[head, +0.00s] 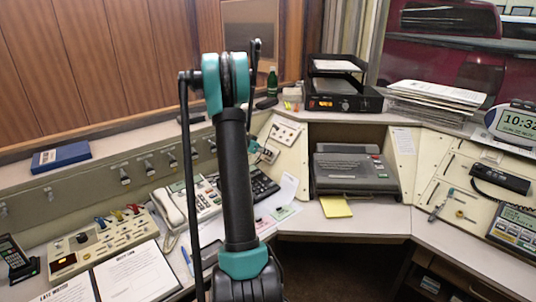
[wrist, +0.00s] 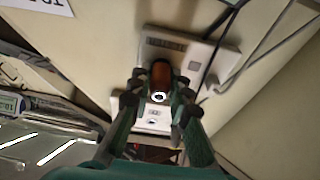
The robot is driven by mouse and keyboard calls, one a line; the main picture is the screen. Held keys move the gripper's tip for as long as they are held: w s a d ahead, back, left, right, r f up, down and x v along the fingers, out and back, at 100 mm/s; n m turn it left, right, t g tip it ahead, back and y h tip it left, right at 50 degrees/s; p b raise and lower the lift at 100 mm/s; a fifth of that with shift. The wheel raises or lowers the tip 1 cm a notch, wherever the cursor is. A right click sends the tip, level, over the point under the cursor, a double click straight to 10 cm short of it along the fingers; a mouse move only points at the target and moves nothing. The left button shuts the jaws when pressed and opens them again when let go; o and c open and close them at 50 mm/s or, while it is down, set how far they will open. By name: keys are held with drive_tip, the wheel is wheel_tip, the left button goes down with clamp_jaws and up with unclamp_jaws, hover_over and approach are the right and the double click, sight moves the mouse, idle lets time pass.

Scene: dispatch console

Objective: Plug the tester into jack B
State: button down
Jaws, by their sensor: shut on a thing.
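My gripper (wrist: 158,86) is shut on the tester (wrist: 161,72), a short orange-brown piece with a bright metal ring at its near end. It is seen nearly end-on in the wrist view, in front of a pale grey plate (wrist: 199,52) on a cream panel. A dark label strip shows on that plate; its lettering is unreadable. A smaller white piece (wrist: 153,116) shows between the fingers. The tester's far tip is hidden, so I cannot tell whether it touches a jack, or which one is B. In the head view my arm covers most of the gripper and hides the tester.
A dark cable (wrist: 218,40) runs by the plate. In the head view, a telephone (head: 187,205), a keypad (head: 262,186) and papers lie on the desk below. A typewriter-like machine (head: 352,172) stands to the right in an alcove.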

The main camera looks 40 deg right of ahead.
drive_tip(key=shift+r+v, duration=0.25)
drive_tip(key=shift+v, duration=0.95)
drive_tip(key=a+r, duration=0.2)
drive_tip(key=r, duration=0.1)
drive_tip(key=shift+s+a, duration=0.15)
drive_tip(key=shift+a, duration=0.05)
idle(0.5)
